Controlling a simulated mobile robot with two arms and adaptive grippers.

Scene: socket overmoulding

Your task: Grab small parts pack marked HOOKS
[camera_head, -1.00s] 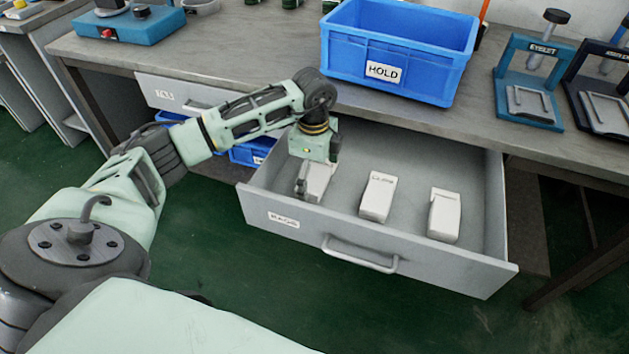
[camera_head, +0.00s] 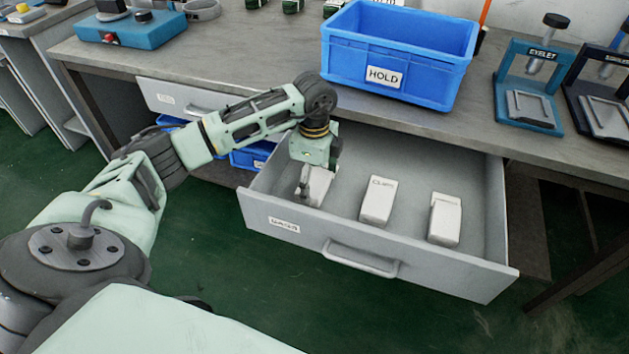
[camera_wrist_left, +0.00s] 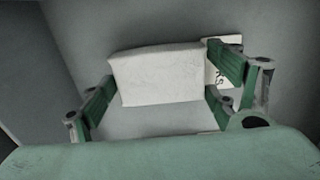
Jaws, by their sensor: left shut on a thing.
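A white pack (camera_head: 316,186) is in the left part of the open drawer (camera_head: 400,257). My left gripper (camera_head: 312,190) reaches down into the drawer and is shut on this pack. The pack also shows between the two fingers in the left wrist view (camera_wrist_left: 156,75). Beside it there, a label ending in "KS" (camera_wrist_left: 218,75) is partly hidden by a finger. A second white pack (camera_head: 377,202), its marking too small to read surely, lies in the drawer's middle. A third white pack (camera_head: 444,219) lies at the right. My right gripper is not in view.
The drawer's front has a handle (camera_head: 360,258) and a small label. On the bench (camera_head: 230,60) above stand a blue crate marked HOLD (camera_head: 395,55), a teal press marked EYELET (camera_head: 528,85) and a blue device (camera_head: 130,22). Blue bins (camera_head: 250,155) sit under the bench, left of the drawer.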

